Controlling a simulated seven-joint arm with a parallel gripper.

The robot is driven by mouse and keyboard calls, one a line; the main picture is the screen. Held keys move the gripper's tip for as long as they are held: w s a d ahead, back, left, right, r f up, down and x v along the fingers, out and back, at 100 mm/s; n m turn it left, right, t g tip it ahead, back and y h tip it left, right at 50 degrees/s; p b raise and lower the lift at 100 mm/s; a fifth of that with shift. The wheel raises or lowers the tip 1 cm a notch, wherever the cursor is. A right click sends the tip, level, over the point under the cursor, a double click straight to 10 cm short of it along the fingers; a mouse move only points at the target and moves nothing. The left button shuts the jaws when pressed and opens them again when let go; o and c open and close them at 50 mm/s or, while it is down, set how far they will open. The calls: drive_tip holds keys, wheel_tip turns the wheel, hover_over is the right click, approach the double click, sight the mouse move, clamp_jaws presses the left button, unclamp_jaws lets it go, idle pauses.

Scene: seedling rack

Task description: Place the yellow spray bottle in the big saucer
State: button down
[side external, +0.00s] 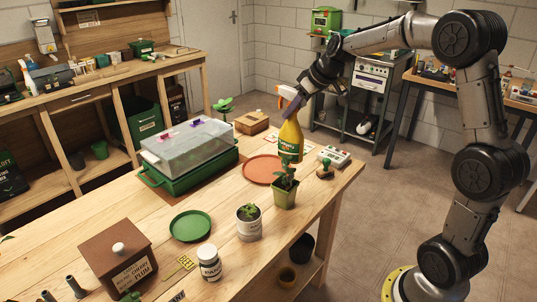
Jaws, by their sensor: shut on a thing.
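The yellow spray bottle (291,140) is upright, with a green label and an orange-and-white spray head. My gripper (291,108) is shut on its upper part, with fingers partly hiding the neck. The terracotta saucer (259,171), which looks the larger of two saucers, lies flat and empty on the bench. The bottle's lower end shows at the saucer's right edge in the picture; I cannot tell its exact height or whether it is over the saucer. The smaller green saucer (190,226) lies nearer the camera, also empty.
A seedling in a square green pot (285,195) stands just in front of the bottle. A green stamp (325,169) and a white device (335,156) are to the right. A clear-lidded propagator (190,150) is left of the terracotta saucer. A white potted plant (249,228) stands nearer.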

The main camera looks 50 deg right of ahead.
drive_tip(key=w+d+f, duration=0.2)
drive_tip(key=w+f, duration=0.4)
drive_tip(key=w+d+f, duration=0.2)
drive_tip(key=w+f, duration=0.4)
drive_tip(key=shift+w+d+f, duration=0.25)
drive_tip(key=shift+w+d, duration=0.05)
drive_tip(key=shift+w, duration=0.1)
drive_tip(key=shift+f, duration=0.15)
drive_tip(key=shift+c, duration=2.3)
unclamp_jaws()
drive_tip(key=shift+f, duration=0.15)
